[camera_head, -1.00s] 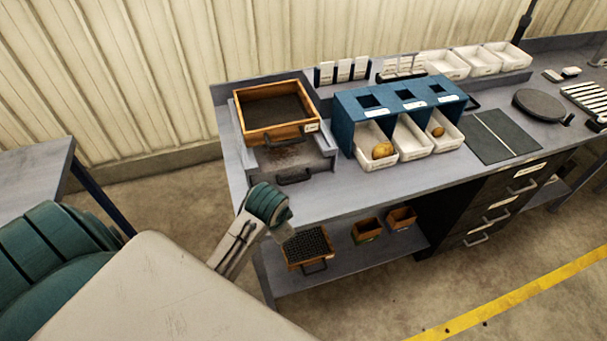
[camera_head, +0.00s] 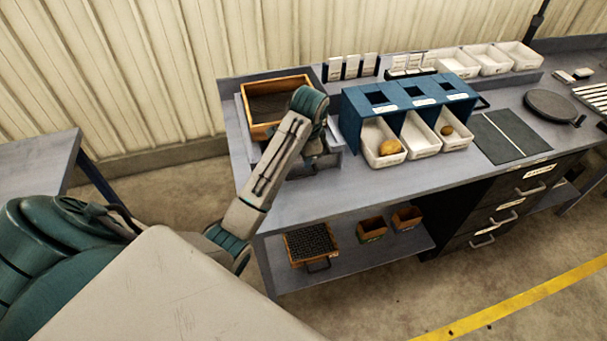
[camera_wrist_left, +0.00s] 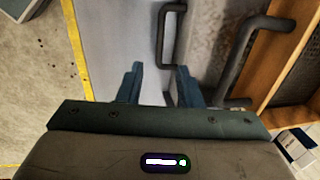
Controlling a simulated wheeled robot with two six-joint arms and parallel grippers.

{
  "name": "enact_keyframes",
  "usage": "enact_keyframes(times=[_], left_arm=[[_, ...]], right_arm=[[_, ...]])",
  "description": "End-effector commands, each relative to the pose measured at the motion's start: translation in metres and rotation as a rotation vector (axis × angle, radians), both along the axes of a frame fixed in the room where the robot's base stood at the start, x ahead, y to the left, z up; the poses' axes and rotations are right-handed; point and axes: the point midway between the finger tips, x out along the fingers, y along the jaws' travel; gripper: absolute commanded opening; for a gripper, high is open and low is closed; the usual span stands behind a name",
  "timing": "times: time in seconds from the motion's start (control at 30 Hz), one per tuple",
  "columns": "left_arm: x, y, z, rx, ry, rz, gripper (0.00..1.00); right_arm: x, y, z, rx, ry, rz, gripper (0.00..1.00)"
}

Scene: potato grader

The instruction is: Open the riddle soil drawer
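The riddle (camera_head: 262,133), a wooden-framed tray with a dark mesh, sits on the left end of the bench. Under it is the grey riddle stand with the soil drawer (camera_head: 331,160); my left arm hides most of its front. In the left wrist view the drawer's dark bar handle (camera_wrist_left: 163,38) lies just beyond my left gripper (camera_wrist_left: 160,72). The gripper is open, with nothing clearly between its fingers; the handle's lower end is close to the right finger. The riddle's own dark handle (camera_wrist_left: 243,58) and wooden frame (camera_wrist_left: 292,52) are to the right. My right gripper is not in view.
A blue divider stand (camera_head: 412,103) with white bins (camera_head: 420,147) is close to the right of the riddle. A lower shelf (camera_head: 345,262) holds another mesh tray (camera_head: 311,243) and small boxes. The floor in front is clear.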

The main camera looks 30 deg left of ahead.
Motion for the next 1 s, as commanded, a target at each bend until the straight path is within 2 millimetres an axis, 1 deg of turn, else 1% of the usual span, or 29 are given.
enact_keyframes(times=[0.03, 0.07, 0.1, 0.13, 0.3, 0.43, 0.6, 0.87, 0.9, 0.97, 1.0], left_arm=[[0.001, 0.001, -0.014, 0.0, 0.0, 0.001, 0.32], [0.001, 0.002, -0.018, 0.0, 0.0, 0.001, 0.32], [0.002, 0.003, -0.018, -0.001, 0.005, 0.002, 0.32], [0.002, 0.004, -0.024, 0.0, 0.006, 0.002, 0.32], [0.006, 0.008, -0.056, -0.001, 0.005, 0.002, 0.32], [0.009, 0.01, -0.075, 0.0, 0.003, 0.002, 0.32], [0.01, 0.012, -0.087, 0.0, 0.001, 0.002, 0.32], [0.011, 0.012, -0.09, 0.0, 0.0, 0.002, 0.32], [0.011, 0.012, -0.09, 0.0, 0.0, 0.002, 0.3], [0.011, 0.012, -0.09, 0.0, 0.0, 0.002, 0.19], [0.011, 0.012, -0.09, 0.0, 0.0, 0.002, 0.11]], right_arm=[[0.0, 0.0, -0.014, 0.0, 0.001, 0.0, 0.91], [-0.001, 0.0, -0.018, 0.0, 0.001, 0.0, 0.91], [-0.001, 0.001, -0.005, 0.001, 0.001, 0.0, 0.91], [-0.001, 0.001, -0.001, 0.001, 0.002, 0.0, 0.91], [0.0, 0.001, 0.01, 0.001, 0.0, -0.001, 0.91], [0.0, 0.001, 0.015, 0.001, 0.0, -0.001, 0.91], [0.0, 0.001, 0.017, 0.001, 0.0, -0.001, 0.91], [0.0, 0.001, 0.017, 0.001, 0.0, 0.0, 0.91], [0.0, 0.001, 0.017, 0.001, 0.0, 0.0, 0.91], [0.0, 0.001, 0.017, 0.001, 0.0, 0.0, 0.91], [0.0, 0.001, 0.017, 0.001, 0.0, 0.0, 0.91]])
